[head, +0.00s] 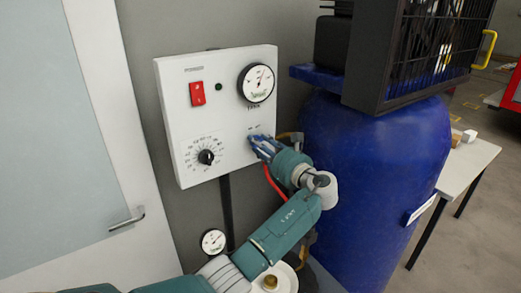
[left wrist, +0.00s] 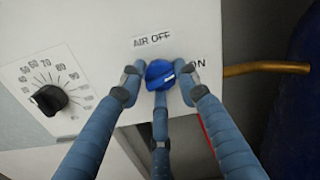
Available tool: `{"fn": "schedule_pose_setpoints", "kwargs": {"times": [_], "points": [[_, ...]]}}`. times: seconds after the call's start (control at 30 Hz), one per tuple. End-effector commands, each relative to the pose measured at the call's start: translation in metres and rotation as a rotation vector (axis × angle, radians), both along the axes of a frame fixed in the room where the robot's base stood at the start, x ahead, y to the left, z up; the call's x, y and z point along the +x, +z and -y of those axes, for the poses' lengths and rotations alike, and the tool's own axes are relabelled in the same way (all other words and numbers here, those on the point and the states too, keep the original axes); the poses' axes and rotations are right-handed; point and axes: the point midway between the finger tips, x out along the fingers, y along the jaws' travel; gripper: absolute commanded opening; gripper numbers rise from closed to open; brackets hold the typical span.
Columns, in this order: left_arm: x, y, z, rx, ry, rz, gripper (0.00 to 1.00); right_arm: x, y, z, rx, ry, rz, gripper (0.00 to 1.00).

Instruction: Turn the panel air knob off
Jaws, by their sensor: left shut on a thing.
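The blue air knob (left wrist: 160,70) sits on the lower right of the white panel (head: 219,85). In the left wrist view the label "AIR OFF" is above it and "ON" is to its right. A pale mark on the knob slants toward the right, roughly toward "ON". My left gripper (head: 261,143) is at the panel, its blue fingers shut around the knob; it also shows in the left wrist view (left wrist: 160,88). In the head view the fingers hide most of the knob. My right gripper is out of view.
The panel also holds a red switch (head: 198,93), a gauge (head: 256,83) and a black dial (head: 206,157). A large blue tank (head: 365,165) stands close on the right. A brass-coloured pipe (left wrist: 265,69) runs beside the panel. A door (head: 60,130) is at left.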

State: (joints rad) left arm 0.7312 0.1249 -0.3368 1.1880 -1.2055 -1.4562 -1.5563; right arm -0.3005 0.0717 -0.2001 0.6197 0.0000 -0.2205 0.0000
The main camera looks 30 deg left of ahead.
Motion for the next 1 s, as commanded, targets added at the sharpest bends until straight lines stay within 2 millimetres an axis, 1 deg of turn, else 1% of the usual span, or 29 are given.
{"fn": "schedule_pose_setpoints", "kwargs": {"times": [0.03,0.47,1.0], "points": [[0.001,0.004,0.0,-0.007,-0.002,0.054,0.06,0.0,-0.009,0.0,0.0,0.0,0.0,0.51],[-0.001,0.003,-0.002,-0.163,-0.001,0.436,0.06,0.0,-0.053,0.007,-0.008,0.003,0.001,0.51],[-0.003,0.0,-0.002,-0.357,0.0,0.899,0.06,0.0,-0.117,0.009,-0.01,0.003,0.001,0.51]]}}
